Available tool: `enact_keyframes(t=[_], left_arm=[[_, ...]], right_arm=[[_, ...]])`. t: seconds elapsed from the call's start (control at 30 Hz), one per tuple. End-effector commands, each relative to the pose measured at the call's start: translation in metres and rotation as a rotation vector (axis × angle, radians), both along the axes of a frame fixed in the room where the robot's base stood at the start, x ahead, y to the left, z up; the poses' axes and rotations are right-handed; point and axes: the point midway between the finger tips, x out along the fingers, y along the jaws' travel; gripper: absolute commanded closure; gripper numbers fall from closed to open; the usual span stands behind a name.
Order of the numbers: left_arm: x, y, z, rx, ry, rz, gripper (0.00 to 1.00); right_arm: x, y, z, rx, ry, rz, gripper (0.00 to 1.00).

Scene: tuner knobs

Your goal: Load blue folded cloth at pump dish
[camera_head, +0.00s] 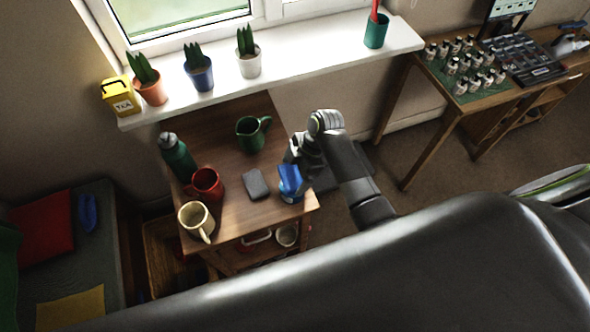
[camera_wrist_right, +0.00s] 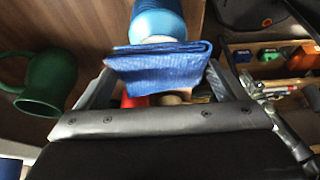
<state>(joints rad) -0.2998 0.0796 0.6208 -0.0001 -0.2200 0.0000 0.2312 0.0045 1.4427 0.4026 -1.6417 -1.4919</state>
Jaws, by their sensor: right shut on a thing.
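My right gripper (camera_head: 290,168) is shut on the blue folded cloth (camera_head: 290,180), near the right edge of the small wooden table. In the right wrist view the cloth (camera_wrist_right: 165,66) lies flat between the two fingers. A light-blue round object, apparently the pump dish (camera_head: 291,198), stands just below the cloth in the head view, partly covered by it. It also shows beyond the cloth in the right wrist view (camera_wrist_right: 158,18), cut off by the frame edge. Whether cloth and dish touch, I cannot tell. My left gripper is not in view.
On the wooden table (camera_head: 234,215) are a grey block (camera_head: 255,184), a green mug (camera_head: 250,133), a red mug (camera_head: 206,184), a cream mug (camera_head: 196,221) and a green bottle (camera_head: 177,155). Potted plants line the windowsill (camera_head: 290,75) behind. The table's middle is partly free.

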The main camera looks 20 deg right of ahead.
Motion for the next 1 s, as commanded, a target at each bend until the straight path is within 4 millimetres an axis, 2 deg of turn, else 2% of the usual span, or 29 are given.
enact_keyframes(t=[1.0], left_arm=[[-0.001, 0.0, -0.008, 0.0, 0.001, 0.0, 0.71]], right_arm=[[0.0, 0.0, -0.013, 0.0, 0.0, 0.0, 0.27]])
